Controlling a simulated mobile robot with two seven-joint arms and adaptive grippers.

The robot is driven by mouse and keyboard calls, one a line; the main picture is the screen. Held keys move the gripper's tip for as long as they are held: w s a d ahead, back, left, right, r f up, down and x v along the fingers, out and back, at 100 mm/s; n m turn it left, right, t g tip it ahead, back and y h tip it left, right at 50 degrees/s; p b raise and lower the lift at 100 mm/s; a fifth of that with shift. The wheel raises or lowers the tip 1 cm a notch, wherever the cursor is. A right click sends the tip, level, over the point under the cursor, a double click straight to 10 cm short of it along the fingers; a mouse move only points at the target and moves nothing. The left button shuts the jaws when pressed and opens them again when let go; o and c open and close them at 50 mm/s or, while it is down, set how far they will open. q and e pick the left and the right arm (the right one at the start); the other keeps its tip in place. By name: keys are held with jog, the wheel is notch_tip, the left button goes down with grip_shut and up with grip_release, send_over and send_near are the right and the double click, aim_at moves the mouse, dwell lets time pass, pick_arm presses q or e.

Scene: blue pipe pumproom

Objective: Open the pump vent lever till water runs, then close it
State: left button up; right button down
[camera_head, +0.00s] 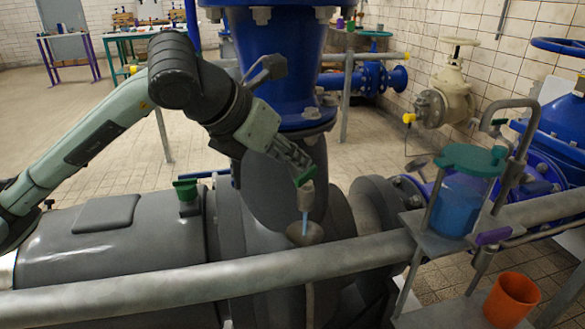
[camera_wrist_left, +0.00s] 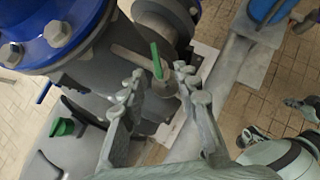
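The pump vent has a green lever (camera_head: 306,176) on a small pale valve body (camera_head: 306,196). A light blue stream of water (camera_head: 304,222) runs straight down from it into a small round cup (camera_head: 305,234) on the dark pump casing. My left gripper (camera_head: 299,161) is just above the lever, close to it. In the left wrist view, the lever (camera_wrist_left: 156,60) stands between the two spread fingertips (camera_wrist_left: 160,78), with gaps visible on both sides. I cannot tell whether a finger touches it.
A grey rail (camera_head: 200,283) crosses in front of the pump. A blue container with a green lid (camera_head: 460,205) stands on a bracket at right, above an orange cup (camera_head: 512,298). A blue flanged pipe (camera_head: 275,60) rises behind my gripper. Another green cap (camera_head: 186,188) sits left.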

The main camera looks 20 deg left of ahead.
aim_at(303, 174)
pick_arm(q)
jog(key=x, duration=0.7)
jog(key=shift+w+a+f+p, duration=0.25)
jog(key=shift+p, duration=0.05)
grip_shut()
